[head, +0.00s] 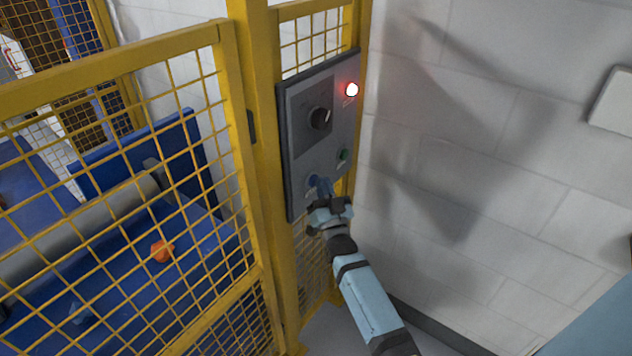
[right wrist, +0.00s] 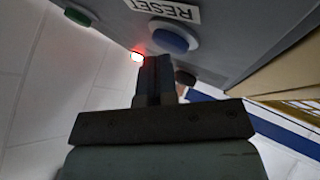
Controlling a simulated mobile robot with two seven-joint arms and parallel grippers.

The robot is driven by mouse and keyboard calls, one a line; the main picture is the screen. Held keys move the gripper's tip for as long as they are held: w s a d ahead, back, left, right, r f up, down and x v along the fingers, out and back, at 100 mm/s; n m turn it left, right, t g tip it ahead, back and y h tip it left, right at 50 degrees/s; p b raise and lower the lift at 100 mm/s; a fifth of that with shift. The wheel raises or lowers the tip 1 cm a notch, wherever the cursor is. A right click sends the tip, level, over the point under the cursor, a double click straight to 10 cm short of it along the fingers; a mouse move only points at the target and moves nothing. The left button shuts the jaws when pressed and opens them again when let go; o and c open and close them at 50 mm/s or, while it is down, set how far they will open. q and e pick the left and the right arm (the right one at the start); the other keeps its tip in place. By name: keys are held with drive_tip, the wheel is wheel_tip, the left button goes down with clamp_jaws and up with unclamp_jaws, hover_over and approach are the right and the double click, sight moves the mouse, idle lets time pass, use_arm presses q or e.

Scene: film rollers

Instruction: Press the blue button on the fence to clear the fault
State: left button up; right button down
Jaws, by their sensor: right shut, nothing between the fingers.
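A grey control panel (head: 328,112) is fixed on the yellow fence (head: 262,110). It has a blue button (head: 312,180) at the lower left, a green button (head: 343,155), a black rotary knob (head: 320,118) and a red-glowing lamp (head: 352,90). My right gripper (head: 322,186) is shut and empty, with its tips close to the blue button. In the right wrist view the blue button (right wrist: 174,37) sits beside a RESET label (right wrist: 165,9), and the shut fingers (right wrist: 156,62) point toward the panel just beside it. I cannot tell whether they touch it. My left gripper is out of view.
Behind the fence mesh are blue machine surfaces (head: 118,290), a grey roller (head: 80,225) and an orange item (head: 162,251). A white block wall (head: 500,130) stands to the right of the panel. The space in front of the wall looks clear.

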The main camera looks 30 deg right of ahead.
drive_tip(key=shift+w+a+r, duration=0.1)
drive_tip(key=shift+w+a, duration=0.05)
drive_tip(key=shift+w, duration=0.05)
idle(0.3)
drive_tip(key=shift+s+d+p, duration=0.35)
drive_tip(key=shift+s+p, duration=0.1)
drive_tip(key=shift+s, duration=0.45)
drive_tip(key=shift+s+d+p, duration=0.3)
drive_tip(key=shift+s+d, duration=0.05)
drive_tip(key=shift+s, duration=0.4)
drive_tip(key=shift+s+d+p, duration=0.3)
drive_tip(key=shift+s+p, duration=0.05)
drive_tip(key=shift+s, duration=0.45)
drive_tip(key=shift+s+d+p, duration=0.3)
drive_tip(key=shift+s+d, duration=0.05)
drive_tip(key=shift+s, duration=0.4)
